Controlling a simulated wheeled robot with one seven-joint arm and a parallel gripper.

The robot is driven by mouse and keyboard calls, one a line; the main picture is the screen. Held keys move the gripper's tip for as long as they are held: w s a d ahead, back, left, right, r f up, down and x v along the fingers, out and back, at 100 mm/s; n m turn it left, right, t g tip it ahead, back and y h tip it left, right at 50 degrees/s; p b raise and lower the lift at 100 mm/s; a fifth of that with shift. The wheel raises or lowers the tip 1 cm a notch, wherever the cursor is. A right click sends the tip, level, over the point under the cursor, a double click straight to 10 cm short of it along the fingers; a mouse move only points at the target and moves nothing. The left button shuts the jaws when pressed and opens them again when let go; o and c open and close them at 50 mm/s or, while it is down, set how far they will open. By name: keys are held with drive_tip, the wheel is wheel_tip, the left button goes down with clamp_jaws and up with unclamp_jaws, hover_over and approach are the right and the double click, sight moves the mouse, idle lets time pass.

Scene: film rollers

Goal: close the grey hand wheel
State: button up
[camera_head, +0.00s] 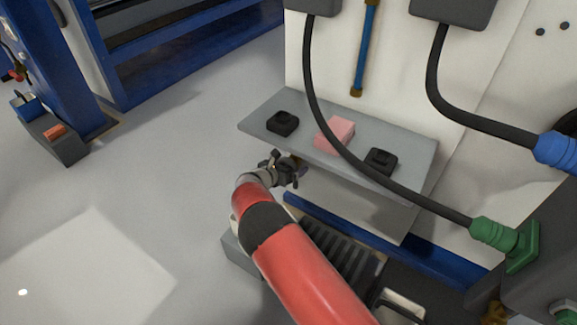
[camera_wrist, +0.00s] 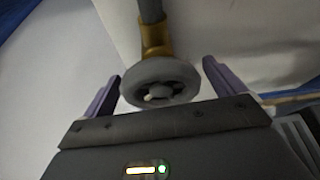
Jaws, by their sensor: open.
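The grey hand wheel (camera_wrist: 160,83) is round, with a spoked hub, in the middle of the wrist view. It sits on a brass-coloured fitting (camera_wrist: 155,40) at the end of a grey pipe. My gripper (camera_wrist: 161,70) is open, one purple-grey finger on each side of the wheel. A gap shows on the right; the left finger is very close to the rim, and contact there cannot be told. In the head view my gripper (camera_head: 287,170) is small and dark, beside the grey shelf's front edge. I cannot make out the wheel clearly there.
The grey shelf (camera_head: 410,150) carries two black blocks (camera_head: 283,123) and a pink block (camera_head: 335,134). A black hose (camera_head: 330,125) hangs across it to a green fitting (camera_head: 495,234). A white panel stands behind. Open floor (camera_head: 170,180) lies to the left.

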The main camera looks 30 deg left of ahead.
drive_tip(key=c, duration=1)
drive_tip(key=shift+o, duration=0.2)
drive_tip(key=shift+f+m+b, duration=0.1)
drive_tip(key=shift+m+b, duration=0.2)
drive_tip(key=shift+b, duration=0.2)
drive_tip(key=m+y+b, duration=0.1)
drive_tip(key=b, duration=0.1)
drive_tip(key=m+b, duration=0.1)
drive_tip(key=b, duration=0.2)
drive_tip(key=shift+f+y, duration=0.25)
drive_tip(key=shift+y, duration=0.15)
drive_tip(key=m+b, duration=0.1)
drive_tip(key=b, duration=0.2)
drive_tip(key=shift+y+b, duration=0.4)
drive_tip(key=shift+r+m+t+b, duration=0.2)
drive_tip(key=shift+m+t+b, duration=0.1)
drive_tip(key=shift+b, duration=0.5)
drive_tip(key=shift+r, duration=0.1)
